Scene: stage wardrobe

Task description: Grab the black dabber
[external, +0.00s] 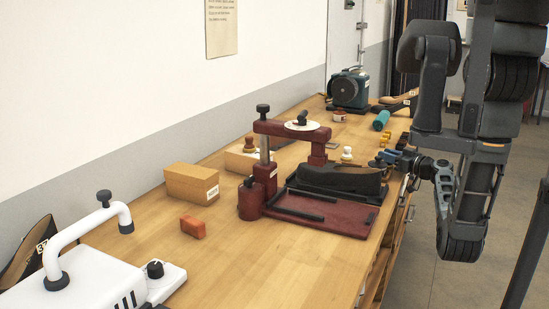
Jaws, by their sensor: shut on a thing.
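My gripper (388,157) reaches in from the right, over the right edge of the wooden bench, just behind the dark red press. Its fingers are shut on a small dark thing (376,163) at their tips, which looks like the black dabber. The fingers and the press hide much of it, and I cannot tell whether it still touches the bench.
The dark red press (318,215) with its black curved part (340,179) stands close in front of my gripper. A white-topped knob (347,153) and several yellow pieces (385,138) are nearby. A cardboard box (192,184) and an orange block (192,227) lie left.

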